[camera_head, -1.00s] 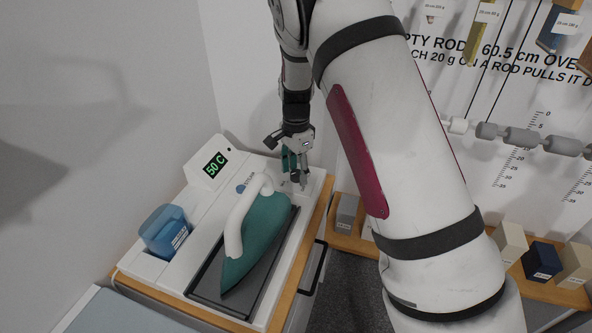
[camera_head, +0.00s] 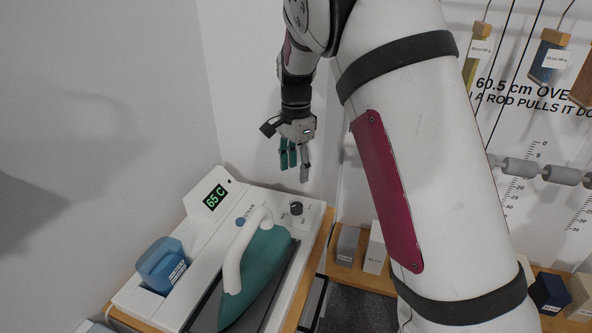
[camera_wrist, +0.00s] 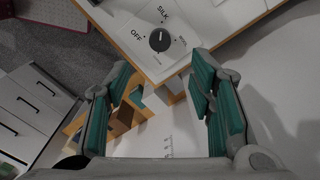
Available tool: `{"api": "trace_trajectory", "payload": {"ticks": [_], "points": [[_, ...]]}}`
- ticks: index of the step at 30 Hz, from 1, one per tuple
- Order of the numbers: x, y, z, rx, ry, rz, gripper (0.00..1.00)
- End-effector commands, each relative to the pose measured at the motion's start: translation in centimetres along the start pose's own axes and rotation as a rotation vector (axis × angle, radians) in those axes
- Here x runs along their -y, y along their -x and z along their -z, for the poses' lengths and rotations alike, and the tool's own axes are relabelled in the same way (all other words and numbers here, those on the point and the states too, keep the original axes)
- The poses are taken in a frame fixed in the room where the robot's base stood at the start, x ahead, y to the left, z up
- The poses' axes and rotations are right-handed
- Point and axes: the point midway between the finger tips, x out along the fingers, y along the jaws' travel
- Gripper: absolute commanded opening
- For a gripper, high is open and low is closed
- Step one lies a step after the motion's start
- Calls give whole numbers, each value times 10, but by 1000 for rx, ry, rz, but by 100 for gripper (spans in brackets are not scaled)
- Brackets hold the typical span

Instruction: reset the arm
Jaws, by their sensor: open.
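My gripper (camera_head: 295,163) hangs in the air above the back right corner of the white iron station (camera_head: 243,203). Its teal-padded fingers are apart, and nothing is between them. In the wrist view my gripper (camera_wrist: 160,100) shows both fingers spread wide. A black dial (camera_wrist: 160,40) marked OFF and SILK lies beyond the fingertips, apart from them. The same dial shows in the head view (camera_head: 296,208) below my gripper. My white arm crosses the right half of the head view and hides part of the wall behind it.
A teal iron (camera_head: 262,262) with a white handle rests on the station's dark plate. A blue container (camera_head: 160,265) sits at left, and the display (camera_head: 215,197) reads 65 C. Labelled blocks (camera_head: 348,243) stand on a wooden ledge. Hanging weights (camera_head: 549,62) are at upper right.

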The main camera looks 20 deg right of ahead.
Motion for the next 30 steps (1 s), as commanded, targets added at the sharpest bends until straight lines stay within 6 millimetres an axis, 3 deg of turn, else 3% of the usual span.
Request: {"api": "trace_trajectory", "payload": {"ticks": [6,11,21,30], "points": [[-3,4,0,3,10,7,49],[-26,34,-4,21,99,48,49],[-121,111,-29,10,477,192,49],[-214,142,-56,-110,836,285,49]]}}
